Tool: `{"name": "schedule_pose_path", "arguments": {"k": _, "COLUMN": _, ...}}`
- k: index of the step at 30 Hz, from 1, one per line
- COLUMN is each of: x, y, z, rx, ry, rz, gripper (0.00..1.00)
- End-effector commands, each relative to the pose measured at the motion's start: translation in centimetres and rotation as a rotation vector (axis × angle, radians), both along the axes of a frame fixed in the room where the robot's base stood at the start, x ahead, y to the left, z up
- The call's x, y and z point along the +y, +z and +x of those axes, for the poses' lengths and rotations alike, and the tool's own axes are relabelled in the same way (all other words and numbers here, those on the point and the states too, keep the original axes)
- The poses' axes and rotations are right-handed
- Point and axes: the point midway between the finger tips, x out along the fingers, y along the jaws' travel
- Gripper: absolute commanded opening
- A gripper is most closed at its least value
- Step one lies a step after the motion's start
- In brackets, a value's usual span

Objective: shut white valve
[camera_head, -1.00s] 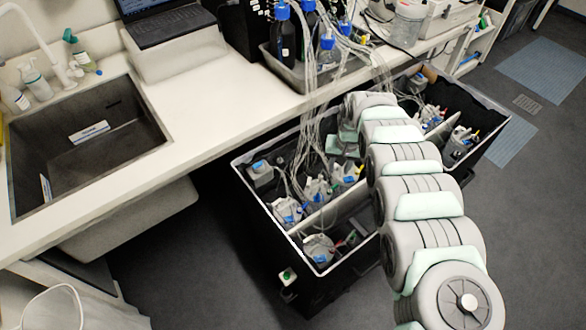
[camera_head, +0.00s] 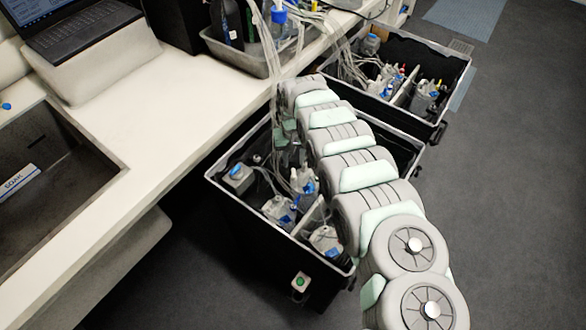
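A near black bin (camera_head: 232,205) with a pale rim holds several grey-white bottles (camera_head: 282,208) with blue parts and thin tubing. A second black bin (camera_head: 440,112) behind it holds more bottles with small red, yellow, blue and white fittings (camera_head: 402,72). I cannot pick out the white valve for certain at this size. My segmented grey and pale green arm runs from the lower right up over the near bin. Its far end bends down among the tubes there. My gripper's fingers do not show; the arm and tubing hide that spot.
A white bench (camera_head: 165,115) with a sink (camera_head: 50,190), a laptop (camera_head: 85,22) and a metal tray (camera_head: 240,58) fills the left. Clear tubes (camera_head: 268,45) hang from the tray into the near bin. Open dark floor (camera_head: 520,190) lies to the right.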

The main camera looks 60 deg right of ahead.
Motion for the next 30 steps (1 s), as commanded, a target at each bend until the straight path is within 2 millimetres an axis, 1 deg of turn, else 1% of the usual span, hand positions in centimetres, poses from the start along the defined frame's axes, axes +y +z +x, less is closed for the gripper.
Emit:
{"name": "schedule_pose_path", "arguments": {"k": 1, "x": 0.2, "y": -0.8, "z": 0.0, "rx": 0.0, "ry": -0.001, "rz": 0.004, "gripper": 0.34}}
{"name": "schedule_pose_path", "arguments": {"k": 6, "x": 0.2, "y": -3.1, "z": 0.1, "rx": -0.001, "ry": 0.0, "rz": 0.003, "gripper": 0.34}}
{"name": "schedule_pose_path", "arguments": {"k": 8, "x": 0.0, "y": -3.6, "z": 0.0, "rx": -0.001, "ry": 0.0, "rz": -0.001, "gripper": 0.34}}
{"name": "schedule_pose_path", "arguments": {"k": 10, "x": -0.1, "y": -4.6, "z": 0.1, "rx": -0.002, "ry": -0.001, "rz": -0.003, "gripper": 0.34}}
{"name": "schedule_pose_path", "arguments": {"k": 13, "x": 0.0, "y": -5.6, "z": 0.0, "rx": -0.001, "ry": -0.001, "rz": -0.001, "gripper": 0.34}}
{"name": "schedule_pose_path", "arguments": {"k": 17, "x": 0.0, "y": -6.1, "z": -0.1, "rx": 0.001, "ry": -0.001, "rz": -0.001, "gripper": 0.34}}
{"name": "schedule_pose_path", "arguments": {"k": 25, "x": 0.0, "y": -6.1, "z": -0.1, "rx": 0.0, "ry": -0.001, "rz": -0.001, "gripper": 0.34}}
{"name": "schedule_pose_path", "arguments": {"k": 30, "x": 0.0, "y": -6.1, "z": -0.1, "rx": 0.0, "ry": -0.001, "rz": -0.001, "gripper": 0.21}}
